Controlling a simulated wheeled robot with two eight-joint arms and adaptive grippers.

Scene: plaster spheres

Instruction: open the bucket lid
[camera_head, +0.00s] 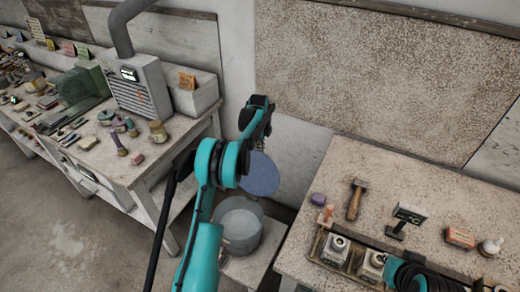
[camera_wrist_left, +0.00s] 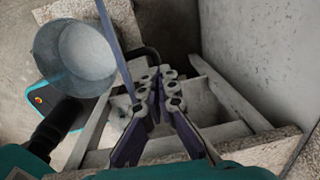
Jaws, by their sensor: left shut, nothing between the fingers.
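The grey bucket (camera_head: 238,228) stands low between the two tables. Its mouth is uncovered, and the wrist view looks into the bucket (camera_wrist_left: 72,58). The blue-grey round lid (camera_head: 260,176) stands steeply raised at the bucket's back edge. In the wrist view the lid (camera_wrist_left: 115,52) shows nearly edge-on as a thin strip. My left gripper (camera_head: 259,143) is just above the lid's top in the head view. In the wrist view the left gripper (camera_wrist_left: 165,74) is shut and empty, close beside the lid; I cannot tell whether they touch.
The right table (camera_head: 445,195) holds a hammer (camera_head: 356,199), a small display (camera_head: 405,218) and jars in a wooden tray. The left bench carries a grey vented unit (camera_head: 140,88), jars and tools. The wall is close behind the lid. Open floor (camera_head: 65,235) lies at lower left.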

